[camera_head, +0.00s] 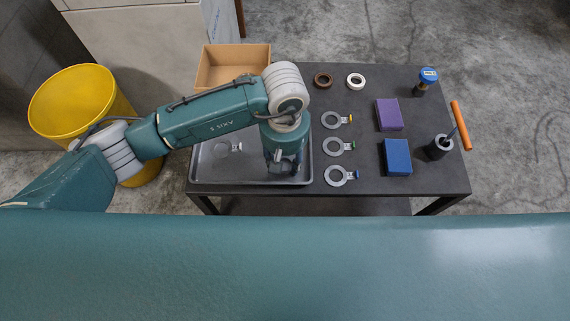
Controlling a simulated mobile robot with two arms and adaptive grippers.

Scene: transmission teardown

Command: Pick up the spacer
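I cannot tell for sure which thing is the spacer. Three flat metal rings with tabs lie in a column on the dark table: one with a yellow tip (331,120), one with a green tip (333,147) and one with a blue tip (336,176). A brown ring (323,80) and a white ring (356,80) lie at the back. My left gripper (285,172) points down over the tray's right part. Its fingers are small and dark, so their opening is unclear. My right gripper is not in view.
The dark tray (206,174) fills the table's left side; a cardboard box (234,53) stands behind it. A purple block (389,115), a blue block (397,156), a blue-topped tool (428,76), a black holder (437,150) and an orange handle (461,125) are at right. A yellow bin (70,105) is left.

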